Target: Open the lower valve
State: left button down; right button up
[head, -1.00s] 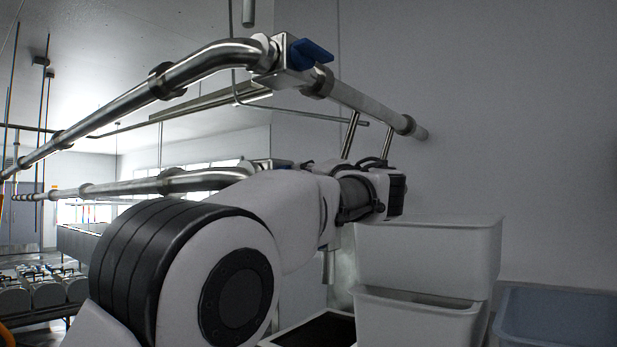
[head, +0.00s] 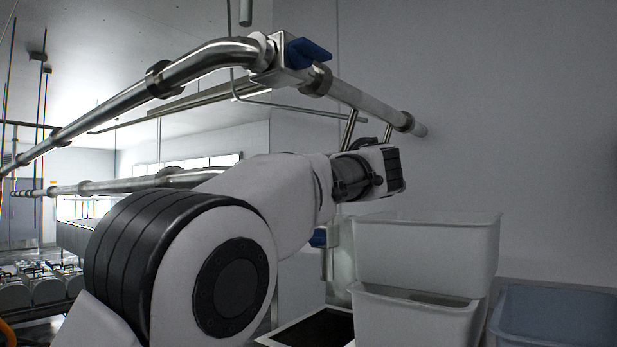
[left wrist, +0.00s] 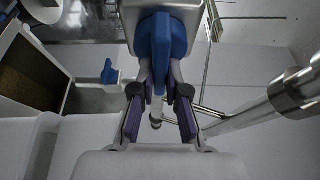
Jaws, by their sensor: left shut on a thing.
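In the left wrist view, a blue valve handle (left wrist: 161,45) on a grey metal valve body points toward my left gripper (left wrist: 161,88). The purple-padded fingers are shut on the handle, one on each side. In the head view my white left arm covers the lower pipe's valve and this grip, and the fingers are hidden. The lower pipe (head: 130,186) runs in from the left behind the arm. Another blue handle (head: 319,237) shows just below my arm. My right gripper is in neither view.
The upper pipe (head: 110,108) with its own blue valve handle (head: 308,50) crosses above my arm. White tubs (head: 425,245) stand stacked below the wrist, with a blue-grey tub (head: 560,318) at the right. In the wrist view a thick pipe (left wrist: 245,120) passes at the right.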

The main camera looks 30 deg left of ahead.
pick_arm(q)
jog(key=shift+a+f, duration=0.1)
jog(key=shift+a, duration=0.05)
jog(key=c, duration=1.2)
grip_release()
jog(key=shift+s+a, duration=0.3)
jog(key=shift+a, duration=0.55)
jog(key=shift+d, duration=0.45)
jog(key=v, duration=1.1)
jog(key=shift+s+a, duration=0.1)
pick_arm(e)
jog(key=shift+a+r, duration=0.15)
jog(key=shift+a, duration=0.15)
